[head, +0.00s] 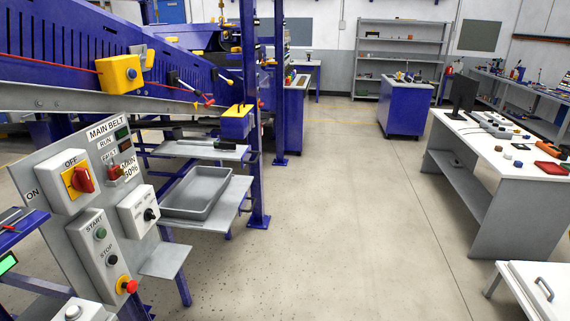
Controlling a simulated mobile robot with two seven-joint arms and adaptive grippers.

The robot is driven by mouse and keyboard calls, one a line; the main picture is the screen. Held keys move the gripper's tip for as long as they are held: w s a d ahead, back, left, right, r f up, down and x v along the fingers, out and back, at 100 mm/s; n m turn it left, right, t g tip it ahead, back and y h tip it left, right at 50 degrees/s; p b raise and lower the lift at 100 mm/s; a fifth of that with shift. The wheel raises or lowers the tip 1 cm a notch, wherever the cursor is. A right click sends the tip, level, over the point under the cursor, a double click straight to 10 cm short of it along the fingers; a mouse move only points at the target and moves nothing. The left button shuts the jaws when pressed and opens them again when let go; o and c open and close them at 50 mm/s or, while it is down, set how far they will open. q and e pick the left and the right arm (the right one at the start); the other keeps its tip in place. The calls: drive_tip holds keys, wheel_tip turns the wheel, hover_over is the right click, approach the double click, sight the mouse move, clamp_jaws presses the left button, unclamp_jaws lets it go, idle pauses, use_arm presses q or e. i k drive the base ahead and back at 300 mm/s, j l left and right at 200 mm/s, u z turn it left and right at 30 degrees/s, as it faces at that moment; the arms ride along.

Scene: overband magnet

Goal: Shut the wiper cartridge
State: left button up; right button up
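I cannot make out for sure which part is the wiper cartridge. A blue box with a yellow top and a small dark handle (236,122) sits at the near end of the blue conveyor frame (60,62), beside a blue post; whether it is the cartridge, and whether it is open or shut, I cannot tell. Neither of my grippers is in view.
A grey control panel (62,221) with a red switch and buttons stands at the near left. A grey tray (197,193) lies on a shelf behind it. A white workbench (483,139) stands at the right, and a blue cabinet (405,107) behind. The middle floor is clear.

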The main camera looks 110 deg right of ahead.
sight(180, 148)
drive_tip(key=l+z, duration=0.2)
drive_tip(key=z, duration=0.3)
drive_tip(key=k+l+z, duration=0.1)
drive_tip(key=l+z, duration=0.15)
drive_tip(key=z, duration=0.2)
drive_tip(key=l+z, duration=0.25)
drive_tip(key=z, duration=0.25)
drive_tip(key=l+z, duration=0.2)
drive_tip(key=z, duration=0.3)
drive_tip(key=i+l+z, duration=0.1)
drive_tip(key=z, duration=0.4)
drive_tip(key=l, duration=0.1)
